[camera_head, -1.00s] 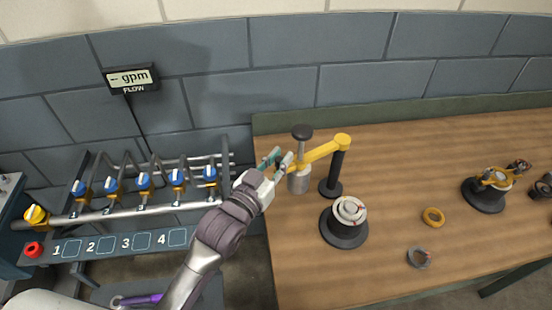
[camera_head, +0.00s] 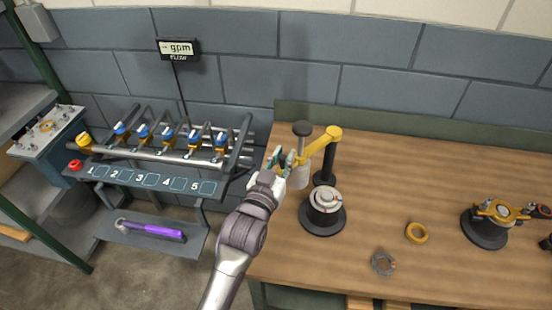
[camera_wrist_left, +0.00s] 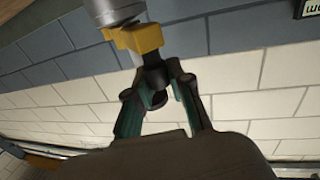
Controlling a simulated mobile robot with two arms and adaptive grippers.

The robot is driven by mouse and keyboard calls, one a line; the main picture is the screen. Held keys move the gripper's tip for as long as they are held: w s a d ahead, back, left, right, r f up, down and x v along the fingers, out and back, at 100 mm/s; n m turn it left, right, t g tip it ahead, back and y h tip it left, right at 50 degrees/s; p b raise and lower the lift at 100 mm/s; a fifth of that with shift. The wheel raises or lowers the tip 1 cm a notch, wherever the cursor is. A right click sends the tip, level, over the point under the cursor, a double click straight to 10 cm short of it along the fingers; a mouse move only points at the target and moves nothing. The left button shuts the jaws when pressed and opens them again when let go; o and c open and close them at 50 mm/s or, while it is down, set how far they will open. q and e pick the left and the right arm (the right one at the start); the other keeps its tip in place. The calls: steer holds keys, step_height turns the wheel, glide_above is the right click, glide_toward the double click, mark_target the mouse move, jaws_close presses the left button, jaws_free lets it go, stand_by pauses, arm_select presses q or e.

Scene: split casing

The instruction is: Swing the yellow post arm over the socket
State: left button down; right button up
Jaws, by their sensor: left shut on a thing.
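The yellow post arm (camera_head: 318,143) reaches left and toward the front from the top of a black post (camera_head: 325,169). A grey cylinder (camera_head: 298,177) hangs under its free end, with a black knob (camera_head: 302,129) above. My left gripper (camera_head: 284,160) is at that free end. In the left wrist view its fingers (camera_wrist_left: 157,88) are shut on a dark handle (camera_wrist_left: 154,72) joined to the arm's yellow block (camera_wrist_left: 137,39). The socket, a dark round base with a pale metal top (camera_head: 324,199), stands in front of the post, right of the hanging cylinder. My right gripper is not seen.
A yellow ring (camera_head: 416,233) and a grey ring (camera_head: 383,263) lie on the wooden table (camera_head: 362,222). Another dark base with yellow parts (camera_head: 487,226) stands at the right. A pipe rack with blue valves (camera_head: 168,150) is left of the table.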

arm_select(q)
steer(key=shift+w+r, duration=0.1)
stand_by(0.3)
steer(key=c, duration=1)
jaws_free()
steer(key=shift+d, duration=0.1)
steer(key=v, duration=1.2)
